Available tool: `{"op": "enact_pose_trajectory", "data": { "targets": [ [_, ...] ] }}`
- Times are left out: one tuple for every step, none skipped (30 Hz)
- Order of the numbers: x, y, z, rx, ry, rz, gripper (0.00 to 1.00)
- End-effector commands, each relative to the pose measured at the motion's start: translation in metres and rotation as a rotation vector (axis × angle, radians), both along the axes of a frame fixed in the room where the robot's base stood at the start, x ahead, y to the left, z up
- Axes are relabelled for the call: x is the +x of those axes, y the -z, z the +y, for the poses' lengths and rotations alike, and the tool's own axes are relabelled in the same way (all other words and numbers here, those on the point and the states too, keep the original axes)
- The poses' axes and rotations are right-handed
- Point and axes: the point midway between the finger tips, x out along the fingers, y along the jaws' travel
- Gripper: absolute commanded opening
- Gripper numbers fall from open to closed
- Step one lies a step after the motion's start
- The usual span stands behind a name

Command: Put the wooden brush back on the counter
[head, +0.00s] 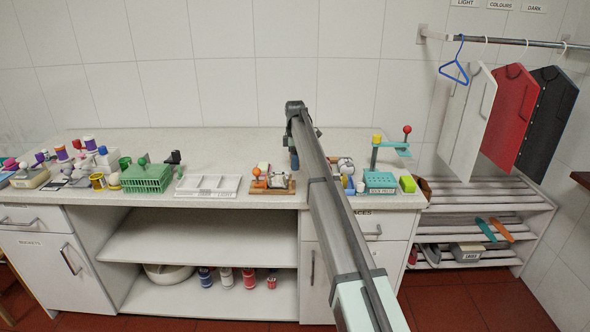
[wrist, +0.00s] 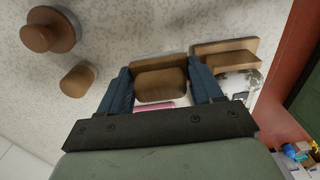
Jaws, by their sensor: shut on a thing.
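The wooden brush (wrist: 160,84) shows in the wrist view as a brown, rounded block between the blue fingers of my gripper (wrist: 159,67). My gripper is shut on it. In the head view my gripper (head: 294,157) hangs over the pale speckled counter (head: 235,143), behind the wooden tray. The brush cannot be made out there. I cannot tell whether the brush touches the counter.
A wooden tray (head: 285,189) with small items stands at the counter's front edge, beside a white divided tray (head: 207,187) and a green basket (head: 146,180). A teal stand (head: 380,184) is to the right. The counter's back strip is clear.

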Motion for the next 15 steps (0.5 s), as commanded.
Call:
{"op": "enact_pose_trajectory", "data": {
  "targets": [
    [0.0, 0.003, 0.0, 0.0, 0.0, 0.0, 0.32],
    [0.0, 0.005, 0.0, 0.0, 0.0, 0.0, 0.32],
    [0.0, 0.008, 0.0, 0.0, 0.0, 0.0, 0.32],
    [-0.001, 0.01, 0.0, 0.0, 0.0, 0.0, 0.32],
    [-0.001, 0.014, 0.0, 0.0, 0.0, 0.0, 0.32],
    [-0.001, 0.019, 0.0, 0.0, 0.0, 0.0, 0.32],
    [-0.001, 0.023, 0.0, 0.0, 0.0, 0.0, 0.32],
    [-0.001, 0.027, 0.0, 0.0, 0.0, 0.0, 0.32],
    [-0.001, 0.032, 0.0, 0.0, 0.0, 0.001, 0.32],
    [-0.001, 0.035, 0.0, 0.0, 0.0, 0.001, 0.32],
    [-0.001, 0.037, 0.0, 0.0, 0.0, 0.0, 0.32],
    [0.0, 0.038, 0.0, 0.0, 0.0, 0.0, 0.32],
    [0.0, 0.038, 0.0, 0.0, 0.0, 0.0, 0.32],
    [0.0, 0.038, 0.0, 0.0, 0.0, -0.001, 0.32],
    [0.0, 0.038, 0.0, 0.0, 0.0, -0.001, 0.32]
  ]
}}
